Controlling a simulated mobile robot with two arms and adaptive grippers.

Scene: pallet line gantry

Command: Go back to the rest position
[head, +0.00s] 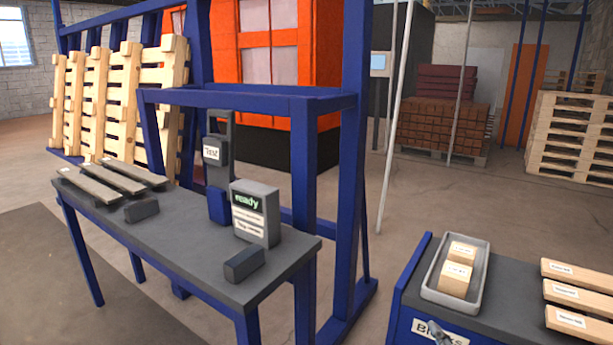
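My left gripper is not in view. A small dark grey part (439,334) shows at the bottom edge, in front of the "Blocks" label; it looks like the tip of my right gripper. The rest of it is cut off by the frame, so I cannot tell whether it is open or shut. No object shows held there. It appears just in front of the blue block cart (408,290) at the lower right.
The cart's grey tray (474,292) holds two wooden blocks (456,276); labelled boards (578,296) lie beside it. A blue-legged bench (190,245) carries slats (125,178) and a "ready" box (254,213). Pallets (120,95) lean behind. Floor between bench and cart is clear.

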